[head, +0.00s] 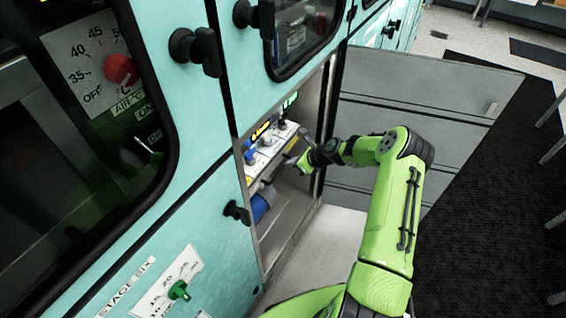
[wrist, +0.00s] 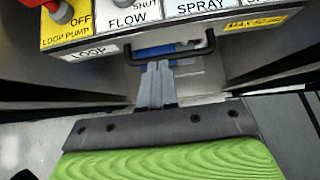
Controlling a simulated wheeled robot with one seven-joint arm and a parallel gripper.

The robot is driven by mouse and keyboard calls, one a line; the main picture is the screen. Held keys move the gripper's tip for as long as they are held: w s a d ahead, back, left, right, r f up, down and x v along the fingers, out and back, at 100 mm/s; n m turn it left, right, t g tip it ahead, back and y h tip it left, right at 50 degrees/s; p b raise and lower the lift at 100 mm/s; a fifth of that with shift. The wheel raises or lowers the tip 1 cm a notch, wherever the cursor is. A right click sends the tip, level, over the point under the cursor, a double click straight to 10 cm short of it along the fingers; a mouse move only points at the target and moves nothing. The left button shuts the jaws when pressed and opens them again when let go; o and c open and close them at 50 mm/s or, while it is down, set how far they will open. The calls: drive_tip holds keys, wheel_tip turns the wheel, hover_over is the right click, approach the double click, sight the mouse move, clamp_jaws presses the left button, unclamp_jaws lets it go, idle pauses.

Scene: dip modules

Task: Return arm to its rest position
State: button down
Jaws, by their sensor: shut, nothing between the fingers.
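My green arm (head: 388,220) reaches from the lower right of the head view to an open bay in the teal cabinet. My gripper (head: 295,160) is at the bay's opening, close to the module inside. In the wrist view, my gripper's grey fingers (wrist: 157,68) are together, with nothing between them. Their tips appear just below a black bar handle (wrist: 205,50) under the module's labelled panel (wrist: 125,28). I cannot tell whether they touch the handle.
A grey open door panel (head: 410,95) stands behind my arm, to the right of the bay. Black knobs (head: 195,50) stick out from the teal cabinet front on the left. A blue object (head: 260,207) sits low in the bay.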

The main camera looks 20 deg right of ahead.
drive_tip(key=p+v, duration=0.1)
drive_tip(key=v, duration=0.5)
drive_tip(key=shift+w, duration=0.1)
